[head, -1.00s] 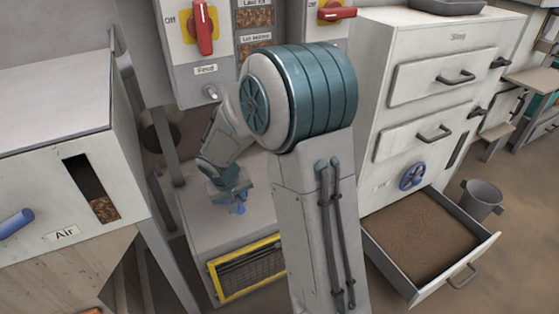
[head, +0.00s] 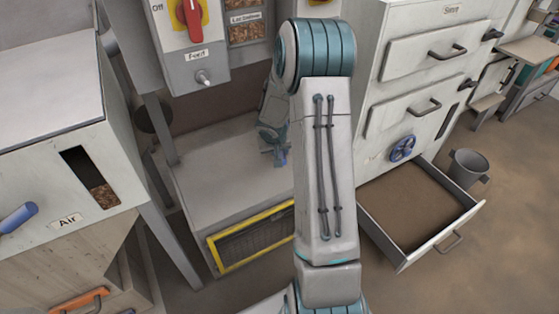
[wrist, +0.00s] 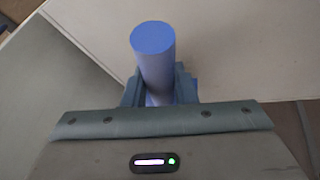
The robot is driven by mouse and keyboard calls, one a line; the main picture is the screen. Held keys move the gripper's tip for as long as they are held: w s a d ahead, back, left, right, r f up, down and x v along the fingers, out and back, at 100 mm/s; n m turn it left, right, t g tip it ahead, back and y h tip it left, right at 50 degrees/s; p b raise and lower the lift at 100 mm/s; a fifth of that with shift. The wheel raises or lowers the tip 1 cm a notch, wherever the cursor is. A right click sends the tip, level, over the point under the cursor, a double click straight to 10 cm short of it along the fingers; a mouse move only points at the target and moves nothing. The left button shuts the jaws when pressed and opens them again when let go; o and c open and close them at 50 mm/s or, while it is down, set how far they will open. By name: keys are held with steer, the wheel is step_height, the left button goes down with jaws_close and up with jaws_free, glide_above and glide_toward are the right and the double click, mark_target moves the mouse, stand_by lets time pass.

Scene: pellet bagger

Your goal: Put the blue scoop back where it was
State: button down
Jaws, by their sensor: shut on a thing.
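The blue scoop shows in the wrist view as a blue cylindrical handle (wrist: 153,50) standing up between my fingers. My gripper (wrist: 158,90) is shut on this handle. In the head view my gripper (head: 272,143) is small and partly behind my arm, above the grey top of the low cabinet with the yellow-framed grille. A bit of blue of the scoop (head: 284,157) shows just below it. The scoop's bowl cannot be made out in either view.
An open drawer (head: 476,207) of brown material juts out at right, below the grey drawer cabinet (head: 400,75). A grey bucket (head: 468,166) stands beside it. The Air box (head: 40,150) is at left. The low cabinet's top (head: 215,165) has bare room left of my gripper.

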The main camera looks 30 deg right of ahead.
steer(key=shift+f+b, duration=0.9)
steer(key=shift+f, duration=0.95)
steer(key=shift+f, duration=0.15)
steer(key=c, duration=1.2)
jaws_free()
steer(key=shift+o, duration=0.2)
steer(key=s+a+r+p, duration=0.1)
steer(key=s+a+r, duration=0.25)
steer(key=r, duration=0.35)
steer(key=s+a+r+n+g+p, duration=0.1)
steer(key=s+a+r+p, duration=0.1)
steer(key=s+r, duration=0.35)
steer(key=s+a+r+p, duration=0.1)
steer(key=s+a+r, duration=0.25)
steer(key=r, duration=0.35)
steer(key=s+a+r+n+y, duration=0.1)
steer(key=s+a+r, duration=0.1)
steer(key=s+a, duration=0.3)
steer(key=s+a+r+n+g+y, duration=0.1)
steer(key=s+a+r+y, duration=0.1)
steer(key=s+a, duration=0.3)
steer(key=s+r, duration=0.1)
steer(key=s, duration=0.3)
steer(key=shift+s+n, duration=0.3)
